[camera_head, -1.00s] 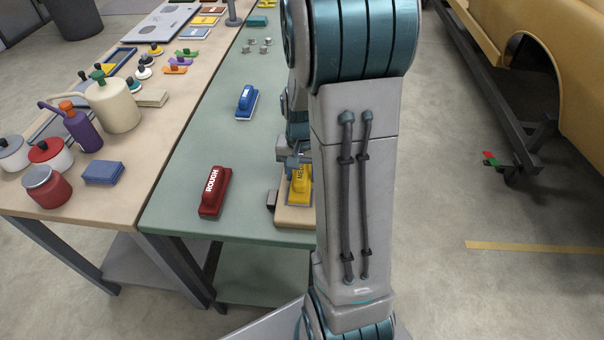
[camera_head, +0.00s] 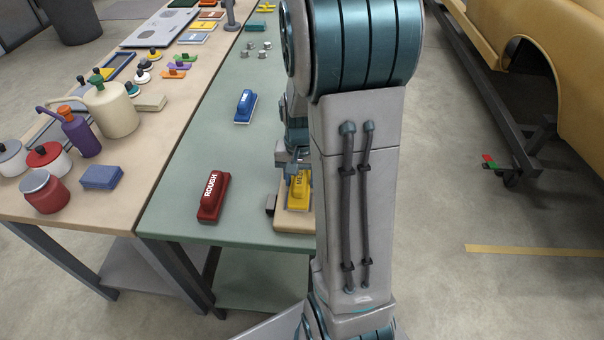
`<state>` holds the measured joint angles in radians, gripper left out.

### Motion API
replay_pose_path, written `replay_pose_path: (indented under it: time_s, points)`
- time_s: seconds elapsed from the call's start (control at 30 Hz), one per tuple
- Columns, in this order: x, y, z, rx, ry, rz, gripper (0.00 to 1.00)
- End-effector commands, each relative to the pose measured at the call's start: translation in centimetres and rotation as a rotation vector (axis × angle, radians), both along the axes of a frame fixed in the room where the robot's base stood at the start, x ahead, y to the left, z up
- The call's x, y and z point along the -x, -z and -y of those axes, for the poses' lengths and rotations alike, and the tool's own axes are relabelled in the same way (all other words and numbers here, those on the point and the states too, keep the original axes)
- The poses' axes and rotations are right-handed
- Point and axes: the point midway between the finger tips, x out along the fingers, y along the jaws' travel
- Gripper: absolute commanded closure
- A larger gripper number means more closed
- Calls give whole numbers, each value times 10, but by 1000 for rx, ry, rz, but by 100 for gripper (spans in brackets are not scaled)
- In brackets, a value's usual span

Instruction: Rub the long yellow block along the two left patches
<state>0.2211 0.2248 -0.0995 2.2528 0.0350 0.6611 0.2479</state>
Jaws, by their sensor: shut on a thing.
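The long yellow block (camera_head: 298,191) sits on a tan board (camera_head: 294,222) at the near end of the green table, with part of a dark label showing. My gripper (camera_head: 297,170) is shut on the block from above; my own arm hides its right side and most of the fingers. The block appears to be down on the board, but I cannot see the contact. I cannot make out separate patches on the board, as the block and my arm cover much of it.
A red block marked ROUGH (camera_head: 213,197) lies left of the board on the green table (camera_head: 205,150). A blue block (camera_head: 245,106) lies farther back. Several small metal pieces (camera_head: 258,49) are beyond it. The tan table (camera_head: 130,175) at left holds pots, bottles and a blue-grey block (camera_head: 102,176).

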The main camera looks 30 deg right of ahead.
Motion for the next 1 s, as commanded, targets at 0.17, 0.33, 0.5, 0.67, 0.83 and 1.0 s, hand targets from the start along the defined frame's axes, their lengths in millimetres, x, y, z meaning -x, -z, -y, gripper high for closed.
replay_pose_path:
  time_s: [0.17, 0.33, 0.5, 0.67, 0.83, 1.0]
  points:
    - [8, 2, -5, -2, 0, -7, 73]
    - [3, 2, -1, -3, 0, -8, 73]
    - [-5, 1, 4, -2, 2, -5, 73]
    - [-9, 1, 7, -1, 3, -4, 73]
    - [-17, 0, 12, 0, 4, -2, 73]
    - [-16, 0, 12, -1, 1, -3, 73]
